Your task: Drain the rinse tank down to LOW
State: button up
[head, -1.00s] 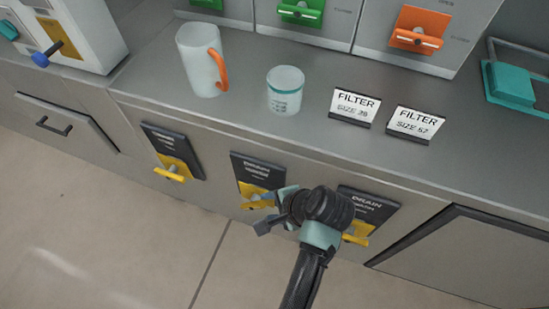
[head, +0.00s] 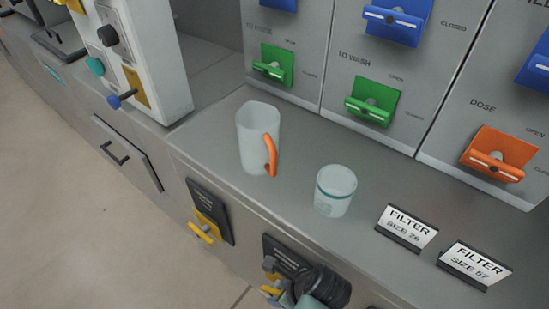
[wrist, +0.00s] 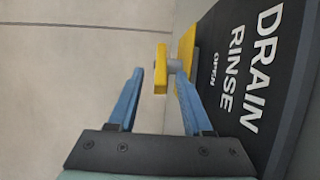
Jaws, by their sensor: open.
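The rinse drain plate (wrist: 240,75) is black, lettered DRAIN RINSE and OPEN, and fills the right of the wrist view. Its yellow handle (wrist: 160,72) stands out from the plate on a grey stem. My gripper (wrist: 158,84) is open, with one blue finger on each side of the handle near the fingertips. I cannot tell whether either finger touches it. In the head view the middle drain plate (head: 288,254) is partly covered by my gripper (head: 271,286) at the bottom edge. No tank level or LOW mark is readable.
Another drain plate with a yellow handle (head: 201,232) is to the left. On the counter stand a mug with an orange handle (head: 257,140), a white jar (head: 335,191) and two filter signs (head: 407,227). Green, blue and orange valves line the panel behind.

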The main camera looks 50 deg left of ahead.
aim_at(274, 292)
jog(key=b+x, duration=0.1)
jog(key=x, duration=0.4)
jog(key=shift+a+f, duration=0.1)
grip_shut()
